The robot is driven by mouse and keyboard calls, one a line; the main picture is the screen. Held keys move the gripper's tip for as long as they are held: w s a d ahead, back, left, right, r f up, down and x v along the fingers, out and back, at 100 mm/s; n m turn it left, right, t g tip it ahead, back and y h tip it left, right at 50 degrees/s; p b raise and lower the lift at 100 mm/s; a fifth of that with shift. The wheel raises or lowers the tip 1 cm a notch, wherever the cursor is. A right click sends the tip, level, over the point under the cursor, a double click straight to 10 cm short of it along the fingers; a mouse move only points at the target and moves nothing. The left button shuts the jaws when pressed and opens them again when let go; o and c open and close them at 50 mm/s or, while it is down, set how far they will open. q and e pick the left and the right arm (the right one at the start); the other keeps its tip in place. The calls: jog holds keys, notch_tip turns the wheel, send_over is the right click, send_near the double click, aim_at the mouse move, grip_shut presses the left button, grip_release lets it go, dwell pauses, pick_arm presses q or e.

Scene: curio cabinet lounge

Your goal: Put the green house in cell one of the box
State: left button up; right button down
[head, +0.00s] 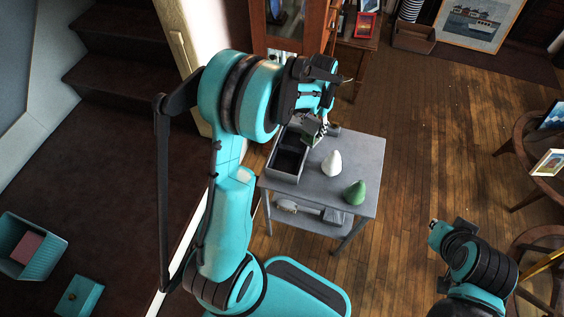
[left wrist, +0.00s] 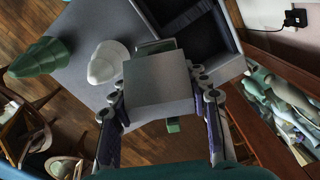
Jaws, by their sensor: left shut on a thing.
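My left gripper (head: 321,122) is shut on the green house (head: 311,136) above the far end of the grey table. In the left wrist view the green house (left wrist: 158,82) shows as a pale grey block with green edges between the fingers. The grey box (head: 271,168) with dark cells stands on the table's left side. In the left wrist view the box (left wrist: 229,63) is just beyond the house, at the top right. The arm hides part of the box in the head view. My right gripper (head: 437,229) is at lower right, away from the table; its jaw state is unclear.
A white piece (head: 331,163) and a green tree-like piece (head: 355,192) stand on the grey table (head: 364,152), right of the box. The table's lower shelf holds grey items. A wooden cabinet (head: 327,20) stands behind. Chairs are at far right.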

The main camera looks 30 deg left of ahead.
pick_arm(q)
jog(key=shift+s+a+f+b, duration=0.85)
jog(key=shift+s+f, duration=0.7)
jog(key=shift+f, duration=0.15)
jog(key=shift+s+a+f+b, duration=0.85)
jog(key=shift+s+f, duration=0.7)
jog(key=shift+f, duration=0.2)
jog(key=shift+s+a+f+b, duration=0.85)
jog(key=shift+s+f, duration=0.7)
jog(key=shift+f, duration=0.15)
jog(key=shift+f, duration=0.15)
jog(key=o, duration=1.4)
jog(key=shift+o, duration=0.2)
